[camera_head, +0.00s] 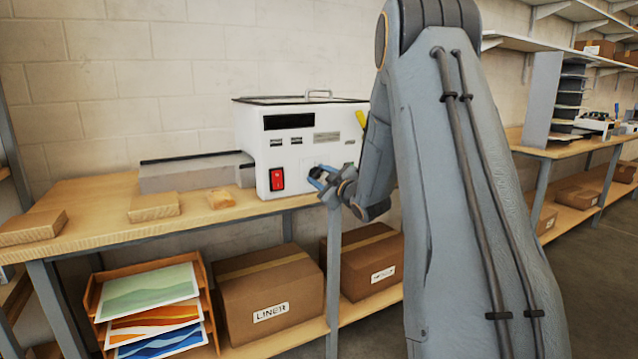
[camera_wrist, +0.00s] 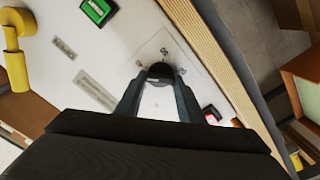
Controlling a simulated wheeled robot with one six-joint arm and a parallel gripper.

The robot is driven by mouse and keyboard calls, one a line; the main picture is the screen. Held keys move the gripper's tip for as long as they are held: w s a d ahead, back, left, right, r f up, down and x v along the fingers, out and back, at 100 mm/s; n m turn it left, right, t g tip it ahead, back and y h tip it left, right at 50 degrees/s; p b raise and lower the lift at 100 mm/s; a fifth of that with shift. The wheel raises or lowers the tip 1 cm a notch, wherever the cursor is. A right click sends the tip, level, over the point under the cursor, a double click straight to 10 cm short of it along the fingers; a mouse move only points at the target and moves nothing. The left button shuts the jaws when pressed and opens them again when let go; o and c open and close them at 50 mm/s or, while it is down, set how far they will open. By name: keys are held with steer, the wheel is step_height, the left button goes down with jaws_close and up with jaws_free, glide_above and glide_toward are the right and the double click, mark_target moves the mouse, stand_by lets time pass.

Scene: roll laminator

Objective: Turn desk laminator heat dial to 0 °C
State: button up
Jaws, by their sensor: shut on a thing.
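The desk laminator (camera_head: 300,125) is a white box on the wooden bench, with a dark display (camera_head: 289,121) and a red rocker switch (camera_head: 277,180) on its front. My gripper (camera_head: 322,178) is at the lower front panel, right of the red switch. In the wrist view my gripper (camera_wrist: 158,88) is shut on the dark round heat dial (camera_wrist: 160,70). Small scale marks are printed on the panel around the dial, too small to read surely. The dial is hidden behind my gripper in the head view, and its pointer cannot be made out.
A yellow lever (camera_head: 361,119) is at the laminator's right side; it also shows in the wrist view (camera_wrist: 15,50). A green switch (camera_wrist: 98,11) is on the panel. Flat wooden blocks (camera_head: 153,207) lie on the bench (camera_head: 100,193). Cardboard boxes (camera_head: 268,290) stand on the shelf below.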

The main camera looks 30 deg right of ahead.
steer(key=n+b, duration=0.3)
steer(key=n, duration=0.1)
steer(key=n+b, duration=0.2)
steer(key=shift+f+b, duration=0.25)
steer(key=shift+b, duration=0.05)
steer(key=shift+n+b, duration=1.65)
steer(key=shift+n, duration=0.25)
steer(key=o, duration=1.1)
steer(key=shift+r, duration=0.1)
steer(key=shift+c, duration=0.2)
steer(key=s, duration=0.8)
steer(key=shift+w+d, duration=0.1)
